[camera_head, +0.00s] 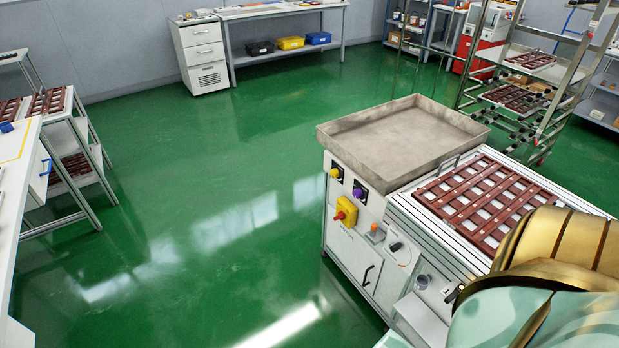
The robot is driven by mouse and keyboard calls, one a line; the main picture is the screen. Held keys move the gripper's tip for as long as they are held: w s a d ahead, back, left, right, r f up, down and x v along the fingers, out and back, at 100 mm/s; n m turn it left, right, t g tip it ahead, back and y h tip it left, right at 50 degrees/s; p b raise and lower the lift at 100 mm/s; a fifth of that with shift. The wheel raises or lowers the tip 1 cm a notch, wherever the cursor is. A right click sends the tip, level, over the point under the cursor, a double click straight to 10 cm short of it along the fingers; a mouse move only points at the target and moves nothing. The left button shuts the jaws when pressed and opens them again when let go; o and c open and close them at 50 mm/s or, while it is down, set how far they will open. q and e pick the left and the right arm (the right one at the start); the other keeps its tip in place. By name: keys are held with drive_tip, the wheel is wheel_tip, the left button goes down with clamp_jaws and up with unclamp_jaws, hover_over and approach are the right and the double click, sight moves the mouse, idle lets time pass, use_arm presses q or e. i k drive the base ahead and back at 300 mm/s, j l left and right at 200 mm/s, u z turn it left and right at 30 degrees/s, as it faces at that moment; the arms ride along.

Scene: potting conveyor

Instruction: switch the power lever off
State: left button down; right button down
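The potting machine (345,248) stands right of centre, a white cabinet with controls on its left-facing side. A yellow switch housing with a red handle (346,211) sticks out of that side and looks like the power lever. Its exact setting is too small to read. Above it are a yellow knob (336,173) and a purple knob (360,191). An orange button (374,228) and a dark knob (397,246) sit to its right. Neither of my grippers is in view. A gold and pale green part of mine fills the lower right corner, apart from the switch.
A metal tray (345,140) tops the machine, beside a brown grid (485,200) on the conveyor. A wheeled rack (545,125) stands behind right. White tables (12,200) line the left. The green floor (200,220) left of the machine is clear.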

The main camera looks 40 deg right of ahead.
sight(340, 217)
drive_tip(key=i+z, duration=0.3)
drive_tip(key=i+j+z, duration=0.5)
drive_tip(key=i+z, duration=0.15)
drive_tip(key=i, duration=0.15)
drive_tip(key=i+j+z, duration=0.2)
drive_tip(key=z, duration=0.2)
drive_tip(key=i+j+z, duration=0.2)
drive_tip(key=z, duration=0.15)
drive_tip(key=i+j+z, duration=0.15)
drive_tip(key=j+z, duration=0.25)
drive_tip(key=i+j+z, duration=0.1)
drive_tip(key=j+z, duration=0.55)
drive_tip(key=j, duration=0.45)
drive_tip(key=i, duration=0.05)
